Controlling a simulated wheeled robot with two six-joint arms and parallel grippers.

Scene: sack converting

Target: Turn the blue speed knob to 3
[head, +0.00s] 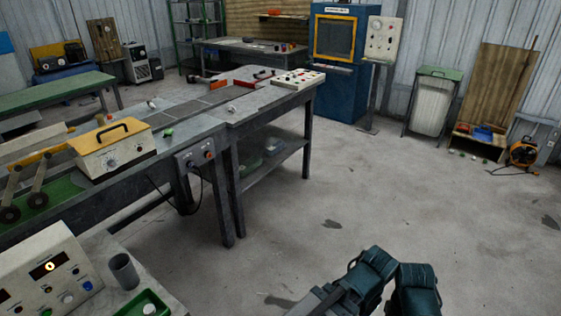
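A pale control box (38,262) stands on a light bench at the lower left. Its sloped face has a dark display with a small yellow mark, several small buttons and knobs. A small blue knob (87,285) shows near the right end of the face; its pointer and any scale numbers are too small to read. A white knob (67,298) is below and left of it. Dark teal links of my own arm show at the bottom right, far from the box. I see no fingertips of either gripper.
A grey cup (123,271) and a green tray (143,304) stand right of the control box. A long grey worktable (200,122) carries a yellow-topped unit (112,148) and a button panel (298,79). Open concrete floor (390,190) lies to the right.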

